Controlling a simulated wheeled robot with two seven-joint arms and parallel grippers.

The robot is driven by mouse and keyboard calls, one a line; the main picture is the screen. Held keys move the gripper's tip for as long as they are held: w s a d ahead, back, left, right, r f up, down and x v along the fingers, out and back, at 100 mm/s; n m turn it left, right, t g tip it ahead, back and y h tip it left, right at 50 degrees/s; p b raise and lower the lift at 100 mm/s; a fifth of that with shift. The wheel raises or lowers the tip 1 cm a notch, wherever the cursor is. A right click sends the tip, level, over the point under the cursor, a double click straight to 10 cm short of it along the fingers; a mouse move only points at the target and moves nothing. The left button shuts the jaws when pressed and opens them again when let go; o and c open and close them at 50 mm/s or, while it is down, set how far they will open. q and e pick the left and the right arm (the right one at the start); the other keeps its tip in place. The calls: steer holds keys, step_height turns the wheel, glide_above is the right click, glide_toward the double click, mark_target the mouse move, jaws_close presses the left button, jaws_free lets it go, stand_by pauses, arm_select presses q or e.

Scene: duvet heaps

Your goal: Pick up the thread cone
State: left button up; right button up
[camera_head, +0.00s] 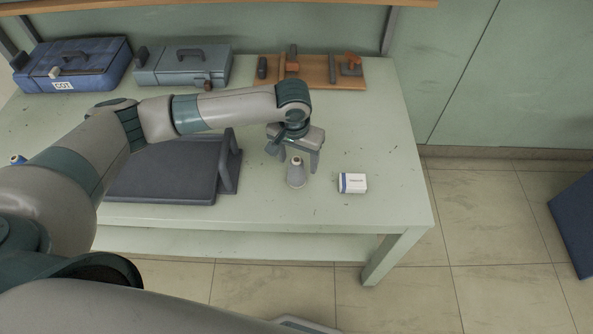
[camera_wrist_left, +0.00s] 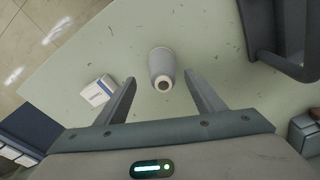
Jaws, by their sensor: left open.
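The thread cone (camera_head: 296,173) is grey-white and stands upright on the pale green table (camera_head: 390,130), near its front edge. It also shows in the left wrist view (camera_wrist_left: 161,66), seen from above with its hole toward me. My left gripper (camera_head: 300,165) is open and empty, pointing down just above and behind the cone. In the left wrist view the open fingers (camera_wrist_left: 160,90) lie on either side of the cone's near end, with gaps on both sides. My right gripper is not in view.
A small white and blue box (camera_head: 353,183) lies right of the cone. A dark grey board with a raised side (camera_head: 170,180) lies to the left. Blue (camera_head: 72,64) and grey (camera_head: 183,62) cases and a wooden tool board (camera_head: 330,84) stand at the back. The table's right side is clear.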

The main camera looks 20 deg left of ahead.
arm_select(q)
steer(key=f, duration=0.1)
steer(key=f+p, duration=0.1)
steer(key=f, duration=0.1)
steer(key=shift+w+a+f+p, duration=0.2)
steer(key=shift+w+f+p, duration=0.1)
steer(key=shift+w+f, duration=0.1)
steer(key=shift+f, duration=0.55)
steer(key=c, duration=1.2)
